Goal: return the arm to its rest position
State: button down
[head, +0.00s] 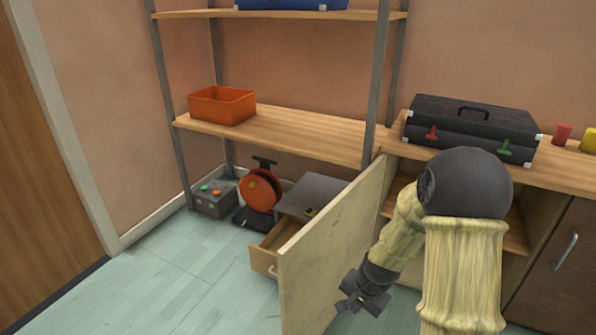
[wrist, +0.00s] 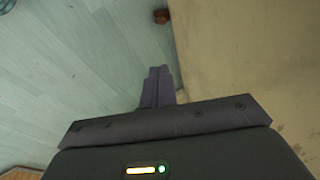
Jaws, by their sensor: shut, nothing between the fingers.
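My gripper (head: 352,304) hangs low in front of the open cabinet door (head: 325,262) in the head view. In the wrist view my gripper (wrist: 160,86) shows its two fingers together with nothing between them. The pale wooden door (wrist: 245,60) fills the right side of that view, close to the fingers. I cannot tell if the gripper touches the door. My arm bends down from the upper right, over the front of the cabinet.
An open drawer (head: 265,262) and an orange reel (head: 262,190) stand behind the door. A grey box (head: 213,199) sits by the wall. A black case (head: 470,128) lies on the counter. An orange bin (head: 222,106) is on the shelf. The floor (head: 170,285) at left is clear.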

jog(key=s+r+n+h+p, duration=0.1)
jog(key=s+r+n+p, duration=0.3)
jog(key=s+r+n, duration=0.75)
notch_tip(320, 180, up, 42)
jog(key=s+m+p, duration=0.1)
jog(key=m+p, duration=0.2)
jog(key=p, duration=3.4)
jog(key=shift+d+f, duration=0.15)
jog(key=shift+d, duration=0.2)
jog(key=shift+m, duration=0.25)
